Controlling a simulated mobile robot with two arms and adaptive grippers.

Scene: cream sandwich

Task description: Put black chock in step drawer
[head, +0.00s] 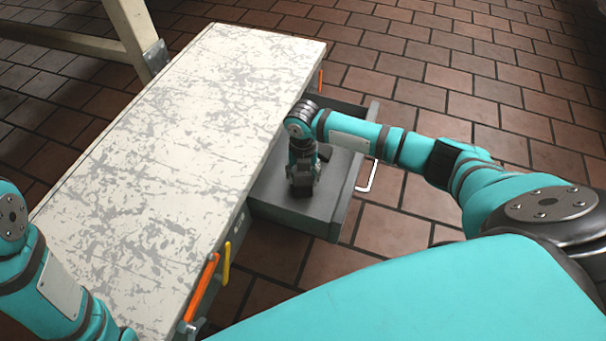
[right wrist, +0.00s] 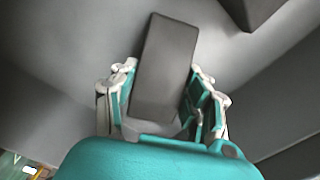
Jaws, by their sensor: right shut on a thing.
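The step drawer (head: 333,222) is a grey open box pulled out from the right side of the pale worn step. My right gripper (head: 301,188) points down inside it, low over the drawer floor. In the right wrist view, the black chock (right wrist: 166,60) is a dark, long block between the two fingers of my right gripper (right wrist: 163,78), which is shut on it. In the head view the gripper mostly hides the chock. I cannot tell whether it touches the drawer floor. My left arm shows at the left edge, but its gripper is out of view.
The step's scuffed white top (head: 180,130) is bare. A white handle (head: 370,178) is on the drawer's front. Orange (head: 202,287) and yellow (head: 226,265) handles stick out along the step's side. Another dark object (right wrist: 252,8) lies at the wrist view's top right. Brick floor surrounds the step.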

